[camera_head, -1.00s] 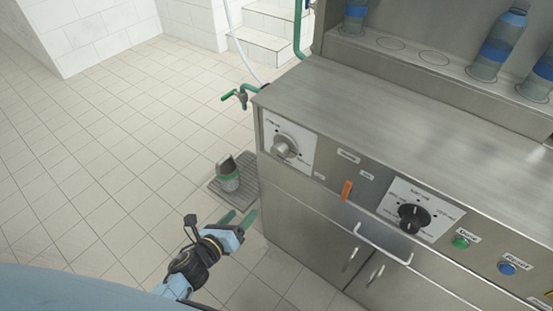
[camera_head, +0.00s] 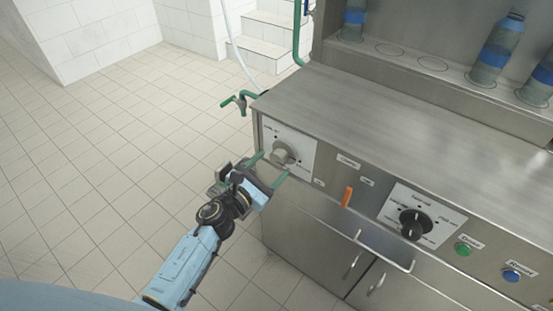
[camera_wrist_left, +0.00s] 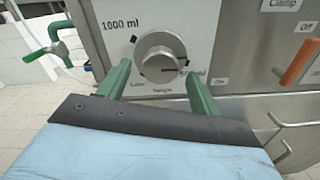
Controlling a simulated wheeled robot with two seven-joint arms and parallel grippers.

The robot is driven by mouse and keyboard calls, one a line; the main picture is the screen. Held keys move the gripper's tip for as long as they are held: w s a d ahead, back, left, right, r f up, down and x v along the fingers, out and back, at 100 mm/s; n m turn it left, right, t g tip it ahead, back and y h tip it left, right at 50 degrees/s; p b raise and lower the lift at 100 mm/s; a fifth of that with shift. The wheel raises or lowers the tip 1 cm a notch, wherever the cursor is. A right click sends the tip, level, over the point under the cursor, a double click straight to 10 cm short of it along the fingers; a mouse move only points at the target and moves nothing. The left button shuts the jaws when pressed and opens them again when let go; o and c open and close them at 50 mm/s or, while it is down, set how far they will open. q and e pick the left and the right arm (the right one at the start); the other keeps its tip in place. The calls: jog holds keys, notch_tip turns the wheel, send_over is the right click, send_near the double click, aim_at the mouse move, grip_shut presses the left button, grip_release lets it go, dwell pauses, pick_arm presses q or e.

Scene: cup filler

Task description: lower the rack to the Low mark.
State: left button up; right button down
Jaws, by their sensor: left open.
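A grey round knob (camera_head: 283,154) sits on a white plate (camera_head: 305,143) at the left end of the steel machine's front. The knob's dark pointer line points right, toward that lower-right label. My left gripper (camera_head: 269,164) is open, its green fingers spread below and in front of the knob, not closed on it. No rack can be made out. My right gripper is not in view.
An orange lever (camera_head: 347,196) for the clamp, a black selector dial (camera_head: 413,222), a green button (camera_head: 463,248) and a blue button (camera_head: 511,275) lie to the right. A metal handle (camera_head: 385,250) sticks out below. A green tap (camera_head: 240,101) stands at the machine's left side.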

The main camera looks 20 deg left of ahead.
aim_at(276, 161)
pick_arm(q)
jog(key=shift+x, duration=1.65)
jog(key=c, duration=0.9)
